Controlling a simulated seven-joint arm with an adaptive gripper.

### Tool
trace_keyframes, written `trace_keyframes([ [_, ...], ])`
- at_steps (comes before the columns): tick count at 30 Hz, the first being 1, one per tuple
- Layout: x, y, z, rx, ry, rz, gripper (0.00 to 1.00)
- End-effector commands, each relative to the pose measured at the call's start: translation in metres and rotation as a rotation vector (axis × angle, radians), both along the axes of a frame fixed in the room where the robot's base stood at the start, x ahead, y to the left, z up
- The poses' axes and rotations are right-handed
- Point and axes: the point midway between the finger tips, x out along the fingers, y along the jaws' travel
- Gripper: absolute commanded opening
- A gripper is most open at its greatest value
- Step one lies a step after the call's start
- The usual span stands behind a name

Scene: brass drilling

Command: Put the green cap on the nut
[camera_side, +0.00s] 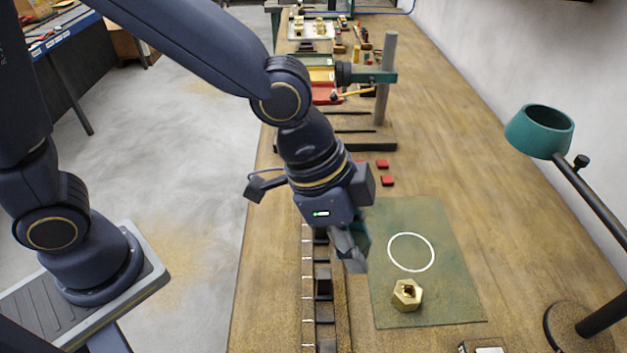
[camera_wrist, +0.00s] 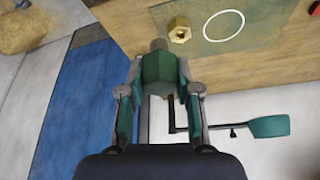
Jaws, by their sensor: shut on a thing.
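A brass hex nut (camera_side: 407,295) with a dark centre hole lies on the green mat (camera_side: 445,290), just below a white circle in the side view. It also shows near the top of the wrist view (camera_wrist: 179,29). My gripper (camera_side: 352,255) is above the bench, to the left of the nut and apart from it. In the wrist view my gripper (camera_wrist: 158,85) is shut on the green cap (camera_wrist: 157,68), one finger on each side. In the side view the cap is mostly hidden behind the fingers.
A dark slotted rail (camera_side: 323,285) runs along the bench's left edge, beside the mat. A green lamp (camera_side: 540,130) on a stand is at the right. The bench right of the mat is largely clear.

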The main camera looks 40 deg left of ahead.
Motion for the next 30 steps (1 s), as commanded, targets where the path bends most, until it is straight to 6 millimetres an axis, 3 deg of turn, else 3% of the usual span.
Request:
trace_keyframes([
  [6,0.046,-0.039,-0.029,0.000,0.005,-0.003,0.00],
  [12,0.073,-0.058,-0.067,0.001,0.003,-0.001,0.00],
  [20,0.086,-0.068,-0.085,0.000,0.000,0.000,0.00],
  [27,0.087,-0.069,-0.117,0.002,0.001,-0.001,0.00],
  [30,0.088,-0.069,-0.118,0.000,-0.002,-0.001,0.00],
])
